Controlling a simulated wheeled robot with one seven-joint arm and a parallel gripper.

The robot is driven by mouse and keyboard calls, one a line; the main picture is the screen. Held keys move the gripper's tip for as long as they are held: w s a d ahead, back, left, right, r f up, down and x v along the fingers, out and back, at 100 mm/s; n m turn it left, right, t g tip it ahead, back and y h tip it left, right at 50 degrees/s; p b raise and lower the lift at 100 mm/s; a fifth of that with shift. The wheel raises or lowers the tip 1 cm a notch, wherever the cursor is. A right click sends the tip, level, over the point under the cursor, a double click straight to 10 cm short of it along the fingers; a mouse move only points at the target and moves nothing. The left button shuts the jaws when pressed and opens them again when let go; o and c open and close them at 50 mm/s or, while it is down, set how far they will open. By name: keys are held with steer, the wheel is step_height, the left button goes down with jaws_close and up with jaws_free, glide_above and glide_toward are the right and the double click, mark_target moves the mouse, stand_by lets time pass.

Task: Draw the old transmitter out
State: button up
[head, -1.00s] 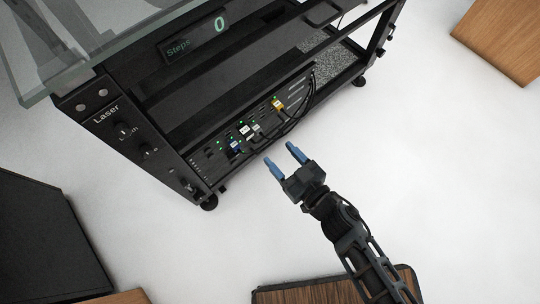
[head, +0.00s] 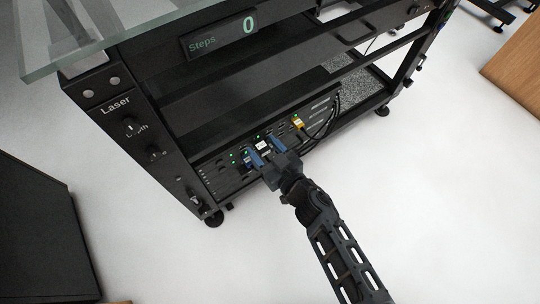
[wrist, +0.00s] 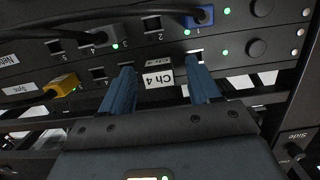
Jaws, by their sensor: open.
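My gripper (head: 265,148) is at the front of the black rack panel, with its blue fingers spread. In the wrist view the open fingers of my gripper (wrist: 160,72) stand on either side of a module with a white tag reading "Ch 4" (wrist: 158,79), upside down; the tag also shows in the head view (head: 261,146). I cannot tell whether the fingers touch the module. No label names the old transmitter, so I cannot tell for sure that this is it.
A blue plug (wrist: 201,17), a grey plug (wrist: 100,40) and a yellow plug (wrist: 62,84) with black cables sit in nearby sockets. Green lights glow on the panel. The rack's shelf and glass top (head: 95,35) overhang the panel. The white floor in front is clear.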

mark_target(266, 152)
steer(key=c, duration=1)
steer(key=shift+c, duration=0.2)
steer(key=shift+s, duration=0.1)
steer(key=shift+f+p+v, duration=0.15)
steer(key=shift+p+v, duration=0.3)
steer(key=shift+v, duration=0.5)
steer(key=shift+f+p+v, duration=0.15)
steer(key=shift+p+v, duration=0.3)
steer(key=shift+v, duration=0.5)
